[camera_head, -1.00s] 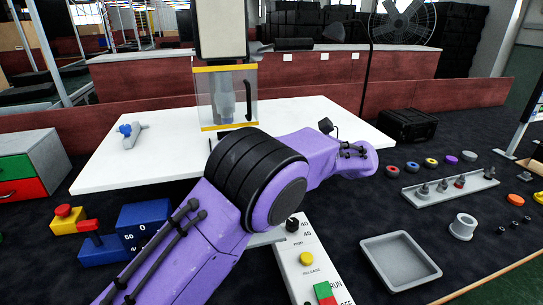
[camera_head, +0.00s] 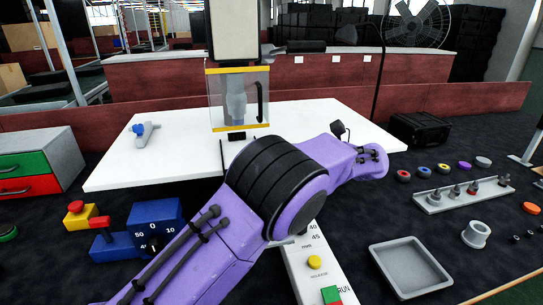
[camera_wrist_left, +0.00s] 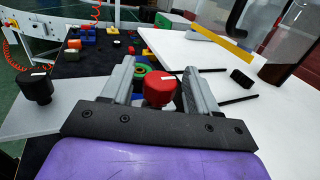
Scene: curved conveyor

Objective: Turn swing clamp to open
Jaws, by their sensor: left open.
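My left gripper (camera_wrist_left: 158,68) is open in the left wrist view. A red-capped knob (camera_wrist_left: 158,88) with a small white mark stands between its spread fingers, apart from the left one; contact with the right finger is unclear. A black knob (camera_wrist_left: 36,88) with a white mark stands on a white plate left of the gripper. I cannot tell for certain which part is the swing clamp. In the head view my purple left arm crosses the middle and hides the gripper and these knobs. My right gripper is not in view.
A white worktable (camera_head: 180,150) has a clear guard with yellow strips (camera_head: 240,98) above it. A control panel (camera_head: 312,265), a grey tray (camera_head: 410,267) and a pin rack (camera_head: 462,194) lie right of my arm. A blue dial box (camera_head: 152,228) and drawers (camera_head: 38,165) are at left.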

